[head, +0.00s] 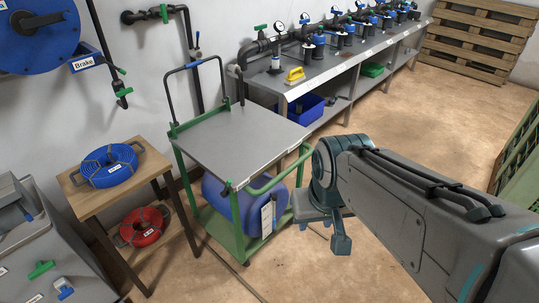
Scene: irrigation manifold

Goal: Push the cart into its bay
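The cart (232,140) has a grey top, a green frame and a dark upright handle (201,64) with a blue grip on its far side. A green rail (281,172) runs along its right side. A blue drum (238,205) sits on its lower shelf. The cart stands between a small wooden table and the long workbench, near the wall. Dark lines (238,276) on the floor run by the cart.
The wooden table (78,183) holds a blue hose coil (109,166), with a red coil (143,226) below. The workbench (330,62) carries several valves and a yellow object (294,75). Pallets (478,40) lean at the back right. A green crate (520,150) stands right. Open floor (420,125) lies between.

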